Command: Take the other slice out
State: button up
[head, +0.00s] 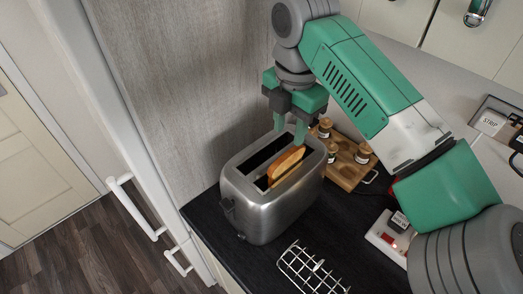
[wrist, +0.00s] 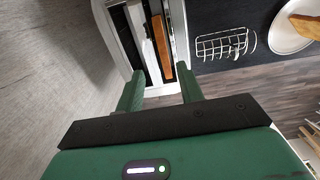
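The silver toaster (head: 262,210) stands on the dark counter with two long slots in its top. One browned slice (head: 286,165) sticks up out of the slot on the right; the left slot looks empty. In the wrist view the slice (wrist: 162,45) is a narrow brown strip in the right-hand slot. My gripper (head: 290,128) points down above the far end of the toaster. In the wrist view my gripper (wrist: 161,92) has its fingers well apart with nothing between them, over the toaster's end, short of the slice. Finger height above the slots is hard to tell.
A wire rack (head: 308,270) lies on the counter beside the toaster. In the wrist view a white plate (wrist: 288,38) bears something tan. A wall panel rises close at the left.

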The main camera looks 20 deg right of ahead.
aim_at(287, 155)
jog(key=shift+s+f, duration=0.15)
jog(key=shift+s+d+f, duration=0.1)
jog(key=shift+s+f, duration=0.1)
jog(key=shift+f, duration=0.8)
jog(key=f, duration=0.2)
jog(key=f+p, duration=0.1)
jog(key=f, duration=0.2)
jog(key=shift+a+f, duration=0.3)
grip_shut()
